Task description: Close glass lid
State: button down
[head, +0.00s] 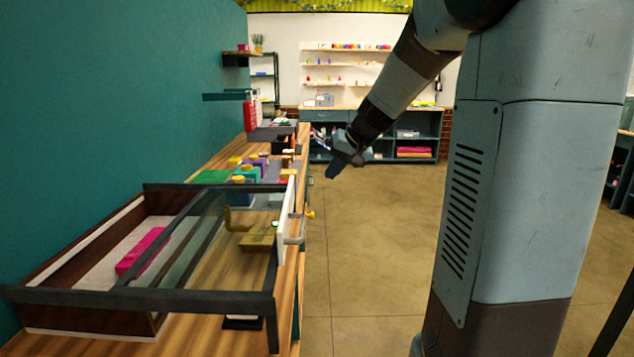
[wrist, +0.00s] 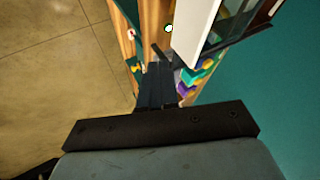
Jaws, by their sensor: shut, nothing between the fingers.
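A glass lid (head: 190,240) lies in a dark frame (head: 150,298) over the wooden counter at the lower left of the head view. It has a white edge strip (head: 286,222) with a metal handle (head: 297,228) on its right side. The left part of the case, with a pink block (head: 140,252) inside, looks uncovered. The white strip also shows at the top of the wrist view (wrist: 196,32). My gripper (head: 335,170) is shut and empty, beyond and right of the lid, out over the floor side. Its dark fingers show in the wrist view (wrist: 160,72).
Colourful small items (head: 245,172) stand on the counter behind the case. A green wall (head: 120,90) bounds the left. Shelving (head: 420,130) stands at the back. The floor (head: 375,240) right of the counter is clear up to my column.

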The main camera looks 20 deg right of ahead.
jog(key=w+a+f, duration=0.6)
jog(key=a+f, duration=0.1)
jog(key=shift+f, duration=0.2)
dwell(0.4)
